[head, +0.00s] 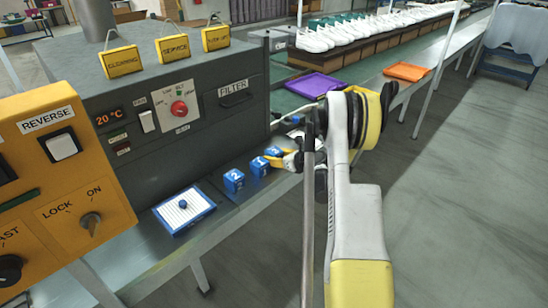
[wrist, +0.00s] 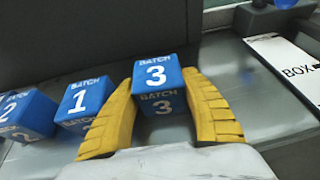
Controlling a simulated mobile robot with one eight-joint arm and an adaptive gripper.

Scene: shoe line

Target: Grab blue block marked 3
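The blue block marked 3 (wrist: 158,82) sits between the two yellow fingers of my gripper (wrist: 159,88) in the wrist view, with one fingertip close along each side. Whether the fingers press on it or only straddle it is not clear. In the head view, the block marked 3 (head: 274,151) is at the far end of a row of blue blocks, partly hidden by my gripper (head: 280,158). The block marked 1 (wrist: 84,97) stands just left of it, and the block marked 2 (wrist: 24,112) further left. The block marked 1 (head: 259,167) also shows in the head view.
A dark machine wall (head: 215,120) rises right behind the blocks. A white box panel (wrist: 288,68) lies right of block 3 in the wrist view. A blue-edged white pad (head: 184,211) lies nearer on the ledge. A purple tray (head: 314,85) and orange tray (head: 407,71) are beyond.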

